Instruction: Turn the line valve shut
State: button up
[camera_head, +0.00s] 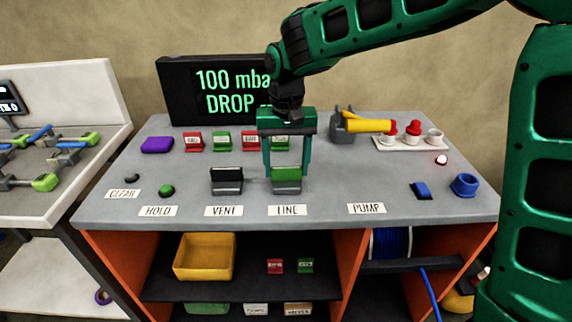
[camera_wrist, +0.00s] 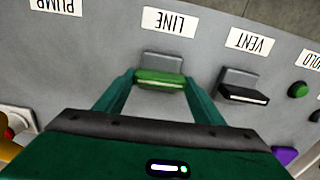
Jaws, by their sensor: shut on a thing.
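The line valve (camera_head: 286,188) stands on the grey bench top behind the LINE label (camera_head: 288,210). It has a green handle (camera_wrist: 160,77) on a grey base (camera_wrist: 163,61). My gripper (camera_head: 286,171) reaches down from above, with one green finger at each side of the handle. It is shut on the handle, which spans between the fingertips in the wrist view. The black-handled vent valve (camera_head: 227,180) stands to the left, apart from my gripper; it also shows in the wrist view (camera_wrist: 243,88).
A screen (camera_head: 215,90) reading 100 and DROP stands behind, partly hidden by my arm. A grey and yellow tool (camera_head: 365,125) and a white tray (camera_head: 385,146) are at back right. A blue cup (camera_head: 465,184), a green button (camera_head: 166,190) and a purple block (camera_head: 157,145) flank the valves.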

aim_at(286, 167)
jog(key=shift+w+a+r+m, duration=0.1)
jog(key=shift+w+m, duration=0.1)
jog(key=shift+m, duration=0.2)
jog(key=o, duration=1.1)
jog(key=shift+c, duration=0.2)
jog(key=shift+s, duration=0.1)
notch_tip(286, 167, up, 11)
jog(key=shift+f, duration=0.2)
